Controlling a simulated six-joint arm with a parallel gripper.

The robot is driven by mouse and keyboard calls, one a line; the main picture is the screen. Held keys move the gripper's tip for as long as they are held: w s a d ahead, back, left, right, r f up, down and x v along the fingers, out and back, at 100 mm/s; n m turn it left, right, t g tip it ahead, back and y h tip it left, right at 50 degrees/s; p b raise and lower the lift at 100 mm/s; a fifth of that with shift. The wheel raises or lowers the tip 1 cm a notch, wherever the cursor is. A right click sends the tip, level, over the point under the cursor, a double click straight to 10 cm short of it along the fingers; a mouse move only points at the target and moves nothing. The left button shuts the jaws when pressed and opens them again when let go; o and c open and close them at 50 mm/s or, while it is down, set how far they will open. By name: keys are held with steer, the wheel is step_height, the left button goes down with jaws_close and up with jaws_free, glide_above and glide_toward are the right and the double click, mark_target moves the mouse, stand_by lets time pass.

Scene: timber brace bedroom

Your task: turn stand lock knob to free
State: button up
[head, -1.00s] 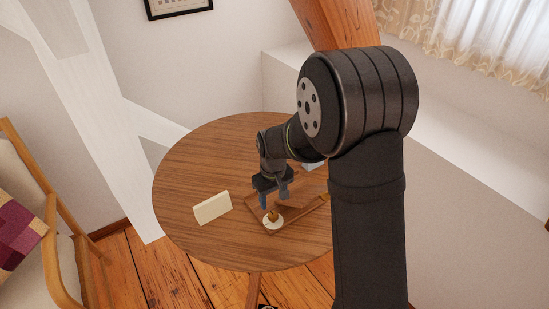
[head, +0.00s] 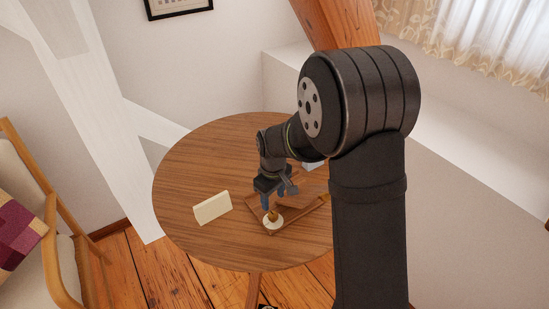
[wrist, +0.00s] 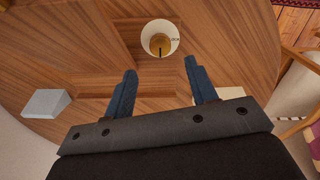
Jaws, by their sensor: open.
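The stand lock knob (head: 273,214) is a small orange-brown knob on a round white disc (head: 279,223), at the front corner of a wooden stand (head: 254,213) on the table. In the wrist view the knob (wrist: 158,43) sits on the white disc (wrist: 147,30), with a dark mark on its side nearest my gripper. Tiny lettering at the disc's right edge is too small to read surely. My gripper (wrist: 160,66) is open and empty, its blue fingers spread apart. In the head view it (head: 272,204) hangs just above and behind the knob. It does not visibly touch it.
A cream block (head: 212,207) stands on the round wooden table (head: 190,170), left of the stand. A pale grey block (wrist: 47,103) lies at left in the wrist view. A chair (head: 55,260) is at far left. The table's left side is clear.

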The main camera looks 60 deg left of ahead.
step_height(320, 180, up, 10)
steer(key=r, duration=0.1)
steer(key=w+a+f+m+g+h, duration=0.2)
steer(key=w+a+m+h, duration=0.1)
steer(key=m, duration=0.7)
steer(key=w+a, duration=0.1)
steer(key=a, duration=0.1)
steer(key=shift+w+a+f+g, duration=0.15)
steer(key=shift+w+a+g, duration=0.1)
steer(key=shift+a+g, duration=0.15)
steer(key=shift+s+d, duration=0.1)
steer(key=s+d+f+n+t+y, duration=0.2)
steer(key=s+d+f+n+y, duration=0.1)
steer(key=n, duration=0.7)
steer(key=shift+s+d+t, duration=0.4)
steer(key=shift+s+d, duration=0.25)
steer(key=shift+d, duration=0.65)
steer(key=shift+r, duration=0.15)
